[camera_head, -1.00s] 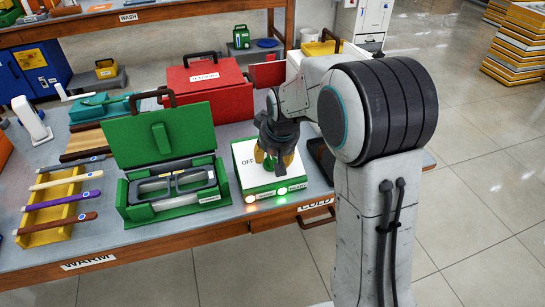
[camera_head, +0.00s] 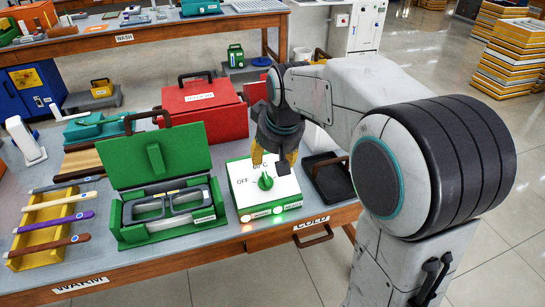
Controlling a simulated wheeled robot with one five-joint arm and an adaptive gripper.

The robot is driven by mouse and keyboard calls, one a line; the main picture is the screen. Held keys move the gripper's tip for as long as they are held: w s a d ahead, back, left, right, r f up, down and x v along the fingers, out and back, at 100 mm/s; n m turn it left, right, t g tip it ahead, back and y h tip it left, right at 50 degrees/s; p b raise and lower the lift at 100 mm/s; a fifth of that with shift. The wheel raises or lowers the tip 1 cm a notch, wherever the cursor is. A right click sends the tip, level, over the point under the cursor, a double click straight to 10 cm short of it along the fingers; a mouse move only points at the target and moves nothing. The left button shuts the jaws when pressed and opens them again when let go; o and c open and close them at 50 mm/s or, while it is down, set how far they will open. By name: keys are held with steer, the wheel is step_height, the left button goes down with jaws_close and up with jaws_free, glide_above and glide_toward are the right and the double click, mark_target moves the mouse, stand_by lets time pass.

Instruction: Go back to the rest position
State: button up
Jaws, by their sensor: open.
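My gripper (camera_head: 274,158) is open and empty, pointing down with yellow fingertips. It hangs just above and behind the green knob (camera_head: 266,181) of the white-topped control box (camera_head: 250,205). The knob stands clear of the fingers in this view. The box top reads "OFF" at the left and a temperature label at the back, partly hidden by my gripper. A reddish light and a green light glow on its front.
A red toolbox (camera_head: 213,110) stands behind the control box. A black tray (camera_head: 318,162) lies to its right, close to my arm. A yellow rack (camera_head: 45,215) with several coloured handles is at the left. Open floor (camera_head: 508,190) lies right of the table.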

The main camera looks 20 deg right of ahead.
stand_by(0.3)
steer(key=s+f+g+p, duration=0.25)
steer(key=s+f, duration=0.25)
steer(key=s, duration=0.9)
steer(key=s+r+t+p, duration=0.1)
steer(key=s+r+p, duration=0.7)
steer(key=r, duration=0.3)
steer(key=shift+s+a+r, duration=0.25)
steer(key=shift+s+r, duration=0.05)
steer(key=shift+s, duration=0.3)
